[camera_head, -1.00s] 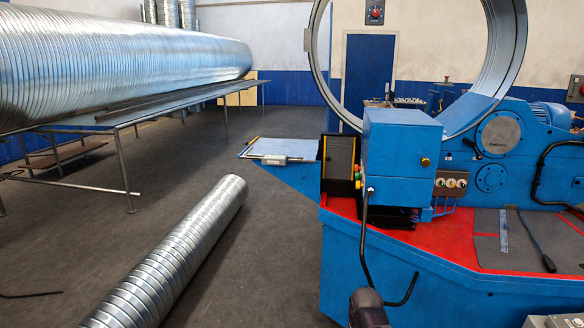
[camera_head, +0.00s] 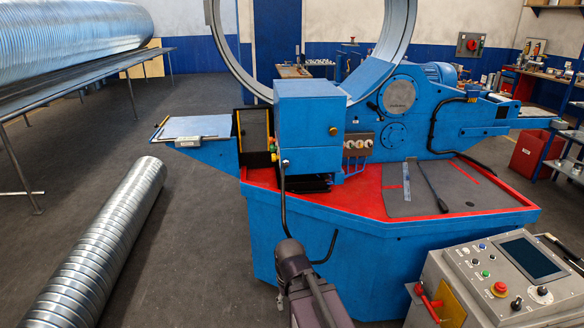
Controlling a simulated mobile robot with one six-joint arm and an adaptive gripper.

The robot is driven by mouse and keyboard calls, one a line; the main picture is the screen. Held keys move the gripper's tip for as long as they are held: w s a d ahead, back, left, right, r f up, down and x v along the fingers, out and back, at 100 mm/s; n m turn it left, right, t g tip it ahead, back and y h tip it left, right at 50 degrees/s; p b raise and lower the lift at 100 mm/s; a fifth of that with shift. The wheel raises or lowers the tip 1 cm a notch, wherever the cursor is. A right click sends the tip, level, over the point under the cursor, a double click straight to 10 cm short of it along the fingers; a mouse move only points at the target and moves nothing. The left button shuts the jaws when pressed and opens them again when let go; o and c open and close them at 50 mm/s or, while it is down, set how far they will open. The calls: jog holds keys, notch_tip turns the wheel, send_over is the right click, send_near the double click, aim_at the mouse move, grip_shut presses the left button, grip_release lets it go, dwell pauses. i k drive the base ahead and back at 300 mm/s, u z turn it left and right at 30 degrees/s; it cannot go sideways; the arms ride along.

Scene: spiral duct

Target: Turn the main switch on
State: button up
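A red rotary handle on a yellow plate (camera_head: 449,302), which looks like a main switch, is on the left side of the grey control cabinet (camera_head: 428,272) at the lower right. Its exact setting is hard to tell from this angle. A grey wall box with a red knob (camera_head: 470,44) hangs on the far wall; I cannot tell whether it is also a switch for this machine. My gripper is not in view.
The cabinet top holds a dark screen (camera_head: 530,257), a red emergency button (camera_head: 499,289) and small buttons. The blue spiral duct machine (camera_head: 390,250) fills the middle. A metal duct (camera_head: 105,240) lies on the left floor. Open floor (camera_head: 200,225) lies between duct and machine.

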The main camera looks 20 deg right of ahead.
aim_at(516, 305)
jog(key=u, duration=0.75)
jog(key=k, duration=0.1)
jog(key=z, duration=2.85)
jog(key=i, duration=0.6)
jog(key=z, duration=0.15)
jog(key=k, duration=0.35)
jog(key=z, duration=0.05)
